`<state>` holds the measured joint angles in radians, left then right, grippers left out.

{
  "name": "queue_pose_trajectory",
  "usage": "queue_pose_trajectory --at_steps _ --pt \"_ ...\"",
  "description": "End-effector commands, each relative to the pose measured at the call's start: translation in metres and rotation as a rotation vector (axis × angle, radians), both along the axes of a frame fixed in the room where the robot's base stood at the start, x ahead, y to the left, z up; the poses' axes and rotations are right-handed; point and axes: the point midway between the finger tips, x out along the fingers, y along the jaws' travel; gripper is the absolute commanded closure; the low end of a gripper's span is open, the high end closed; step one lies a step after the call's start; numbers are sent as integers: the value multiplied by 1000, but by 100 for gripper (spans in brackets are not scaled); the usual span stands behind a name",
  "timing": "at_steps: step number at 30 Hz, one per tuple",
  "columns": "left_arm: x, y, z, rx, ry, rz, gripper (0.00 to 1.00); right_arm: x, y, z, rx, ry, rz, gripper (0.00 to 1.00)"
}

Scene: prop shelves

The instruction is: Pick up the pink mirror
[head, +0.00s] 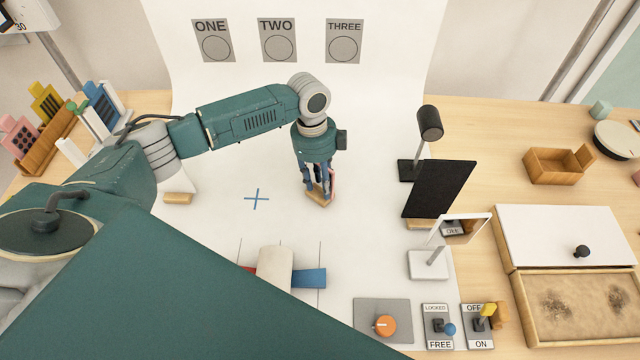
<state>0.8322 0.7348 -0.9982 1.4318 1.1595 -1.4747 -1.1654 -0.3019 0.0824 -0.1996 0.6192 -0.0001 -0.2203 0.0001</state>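My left gripper (317,184) points down over the white sheet, right of the blue cross. Between and behind its fingers is a small object with a wooden base (320,200) and a narrow pink edge (333,180), which looks like the pink mirror. The fingers hide most of it. The base appears to rest on the sheet. I cannot tell whether the fingers touch it or are closed on it. My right gripper is not in view.
A black panel (438,190), a dark lamp-like head (430,123) and a white-framed mirror (463,230) stand to the right. A blue cross (257,199) marks the sheet. A switch panel (438,327) is at the front; a white-lidded wooden box (565,235) is at far right.

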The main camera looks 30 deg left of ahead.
Motion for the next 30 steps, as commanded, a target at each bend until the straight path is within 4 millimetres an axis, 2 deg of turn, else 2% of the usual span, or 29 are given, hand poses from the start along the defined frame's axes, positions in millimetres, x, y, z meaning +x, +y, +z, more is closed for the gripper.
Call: queue_pose_trajectory --at_steps 2,6,8,22,26,30 --pt "0 0 0 0 0 0 64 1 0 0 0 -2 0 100" --pt "0 0 0 0 0 0 90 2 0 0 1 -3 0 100" --pt "0 0 0 0 0 0 100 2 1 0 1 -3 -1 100" --pt "1 0 4 0 -3 0 100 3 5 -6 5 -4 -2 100" --pt "1 0 20 -2 -4 -1 100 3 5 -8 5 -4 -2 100" --pt "2 -1 50 -2 -7 0 100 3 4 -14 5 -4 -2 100"
